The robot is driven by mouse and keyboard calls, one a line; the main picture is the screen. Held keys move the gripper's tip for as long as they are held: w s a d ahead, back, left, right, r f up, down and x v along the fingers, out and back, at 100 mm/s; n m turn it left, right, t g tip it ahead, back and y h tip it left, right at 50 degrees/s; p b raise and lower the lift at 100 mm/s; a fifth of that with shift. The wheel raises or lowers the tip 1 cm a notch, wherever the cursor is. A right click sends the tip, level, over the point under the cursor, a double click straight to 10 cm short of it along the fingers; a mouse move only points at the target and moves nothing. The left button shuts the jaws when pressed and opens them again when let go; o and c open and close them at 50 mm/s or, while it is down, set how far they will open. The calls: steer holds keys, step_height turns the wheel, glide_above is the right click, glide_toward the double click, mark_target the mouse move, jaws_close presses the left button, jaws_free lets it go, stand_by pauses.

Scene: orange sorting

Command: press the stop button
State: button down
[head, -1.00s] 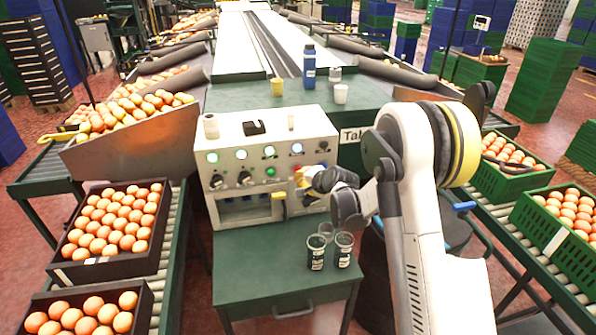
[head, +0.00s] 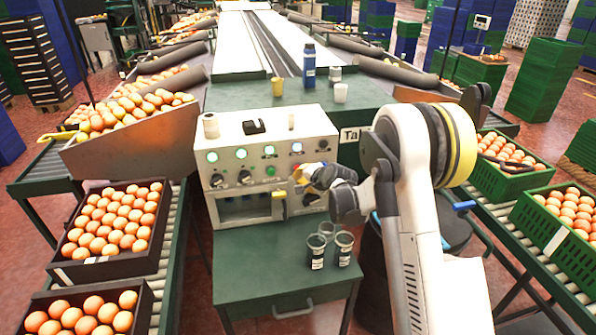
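The white control box (head: 230,150) stands on the green table, its front facing me. Its front carries several lit indicators, black knobs and a small green button (head: 271,170). A yellow patch (head: 298,177) shows at the right of the front, beside my gripper; it may be the stop button's surround, but no button face is clear. My gripper (head: 314,174) is right in front of this part of the panel and hides some of it. Its dark fingers are small and overlap the panel, so I cannot tell their opening or whether they touch it.
Two or three labelled cups (head: 343,249) stand on the green table below my arm. A blue bottle (head: 309,66) and small cups stand behind the box. Crates of oranges (head: 70,271) flank the table. The front left of the tabletop is clear.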

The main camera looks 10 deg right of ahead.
steer(key=shift+w, duration=0.1)
stand_by(0.6)
steer(key=shift+w, duration=0.35)
steer(key=shift+w, duration=0.55)
stand_by(0.7)
steer(key=shift+s+b, duration=0.4)
steer(key=shift+s, duration=0.6)
steer(key=s+b, duration=0.1)
steer(key=s, duration=0.4)
stand_by(0.7)
